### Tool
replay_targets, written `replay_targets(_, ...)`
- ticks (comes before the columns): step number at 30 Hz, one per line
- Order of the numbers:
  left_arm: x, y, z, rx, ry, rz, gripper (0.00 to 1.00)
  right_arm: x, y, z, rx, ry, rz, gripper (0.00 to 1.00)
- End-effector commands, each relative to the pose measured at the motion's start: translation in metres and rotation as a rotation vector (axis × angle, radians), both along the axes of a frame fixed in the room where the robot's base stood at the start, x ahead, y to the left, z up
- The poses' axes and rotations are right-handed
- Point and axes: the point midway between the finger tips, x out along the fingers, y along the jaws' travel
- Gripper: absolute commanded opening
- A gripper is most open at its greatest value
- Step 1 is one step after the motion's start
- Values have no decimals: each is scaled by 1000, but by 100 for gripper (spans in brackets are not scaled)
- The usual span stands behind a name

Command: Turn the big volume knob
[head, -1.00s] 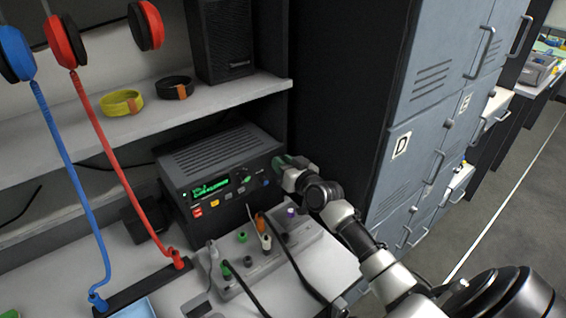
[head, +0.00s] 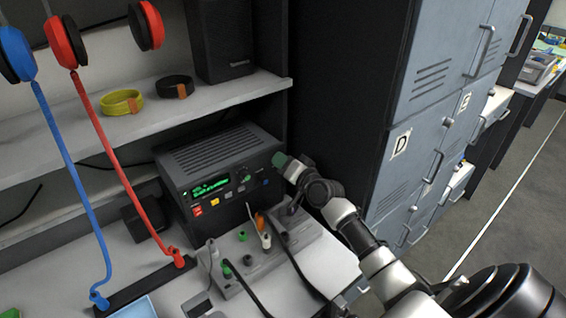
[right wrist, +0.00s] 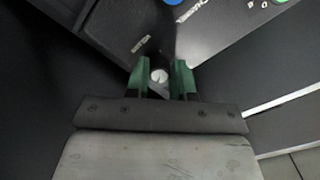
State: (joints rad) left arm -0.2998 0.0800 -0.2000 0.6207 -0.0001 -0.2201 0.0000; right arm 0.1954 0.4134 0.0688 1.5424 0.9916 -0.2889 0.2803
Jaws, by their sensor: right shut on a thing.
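The black radio unit (head: 225,155) with a green display stands on the desk against the shelf. My right gripper (head: 279,160) is at the right end of its front panel, its green fingertips against that area. In the right wrist view, the two green fingers of my right gripper (right wrist: 160,78) are on either side of a dark knob (right wrist: 158,76) with a pale round face, and are shut on it. The gripper hides the knob in the head view. My left gripper is not in view.
A grey box with cables (head: 262,250) stands on the desk below my right arm. Blue (head: 65,170) and red (head: 115,150) headset stands are at the left. Grey lockers (head: 410,130) rise close on the right.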

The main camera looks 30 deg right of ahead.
Motion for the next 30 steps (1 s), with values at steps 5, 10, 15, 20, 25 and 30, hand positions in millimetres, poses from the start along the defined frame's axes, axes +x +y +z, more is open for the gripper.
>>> replay_targets(5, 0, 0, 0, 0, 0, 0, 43, 0, 0, 0, 17, 2, 0, 0)
replay_targets(10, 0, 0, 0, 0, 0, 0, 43, 0, 0, 0, 18, 2, 0, 0)
replay_targets(15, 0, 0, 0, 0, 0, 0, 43, 0, 0, 0, 17, 2, 0, 0)
replay_targets(20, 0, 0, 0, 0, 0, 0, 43, 0, 0, 0, 16, 2, 0, 48)
replay_targets(25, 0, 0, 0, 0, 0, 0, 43, 0, 0, 0, 16, 2, 0, 49)
replay_targets(30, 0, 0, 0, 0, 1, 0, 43, -3, 0, 0, 16, 2, 0, 49)
